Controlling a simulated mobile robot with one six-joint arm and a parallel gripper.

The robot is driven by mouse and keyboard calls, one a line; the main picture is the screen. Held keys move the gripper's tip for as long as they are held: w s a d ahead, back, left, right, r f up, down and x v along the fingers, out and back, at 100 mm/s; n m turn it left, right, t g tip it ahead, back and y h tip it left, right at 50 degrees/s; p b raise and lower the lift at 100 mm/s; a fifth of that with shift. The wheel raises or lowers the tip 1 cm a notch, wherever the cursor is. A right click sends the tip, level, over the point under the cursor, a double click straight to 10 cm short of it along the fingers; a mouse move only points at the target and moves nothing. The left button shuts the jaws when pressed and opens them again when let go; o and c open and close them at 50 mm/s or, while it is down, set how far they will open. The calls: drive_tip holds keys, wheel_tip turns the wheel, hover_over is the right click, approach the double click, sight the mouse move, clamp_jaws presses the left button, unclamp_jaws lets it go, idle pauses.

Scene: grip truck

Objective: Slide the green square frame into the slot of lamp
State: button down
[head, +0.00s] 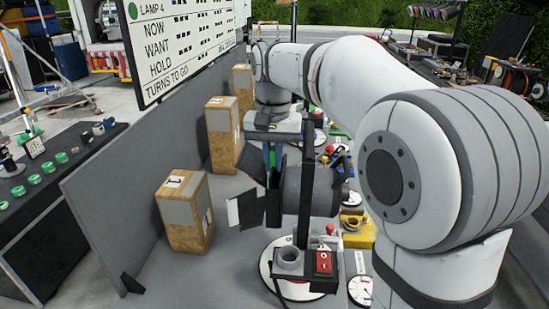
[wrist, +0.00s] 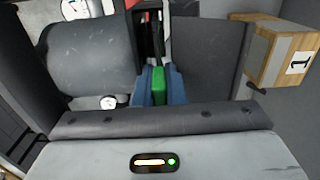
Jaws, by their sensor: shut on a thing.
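In the wrist view my gripper (wrist: 156,84) has blue fingers shut on the green frame (wrist: 158,88), of which only a narrow green edge shows. The grey lamp lies just beyond it, with a dark slot (wrist: 150,38) in line with the fingers. Whether the frame's far part is inside the slot is hidden. In the head view the dark round lamp (head: 316,188) stands with its flaps spread to the left. My gripper (head: 277,155) is right at the lamp's top, with a sliver of green between the fingers.
Wooden blocks (head: 184,215) stand left of the lamp along a low grey wall (head: 120,205); one numbered 1 (wrist: 285,55) shows in the wrist view. A red switch box (head: 323,263) sits below the lamp. A board reading LAMP 4 (head: 185,35) hangs behind. Bare grey tabletop lies in front.

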sight(273, 149)
drive_tip(key=shift+f+b, duration=0.3)
drive_tip(key=shift+f, duration=0.25)
drive_tip(key=c, duration=1.5)
unclamp_jaws()
drive_tip(key=shift+o, duration=0.3)
drive_tip(key=shift+r, duration=0.1)
drive_tip(key=shift+w+r, duration=0.1)
drive_tip(key=shift+r, duration=0.3)
drive_tip(key=shift+o, duration=0.2)
drive_tip(key=r, duration=0.5)
drive_tip(key=shift+s+r, duration=0.2)
drive_tip(key=shift+r, duration=0.15)
drive_tip(key=shift+w+r, duration=0.15)
drive_tip(key=shift+r, duration=0.35)
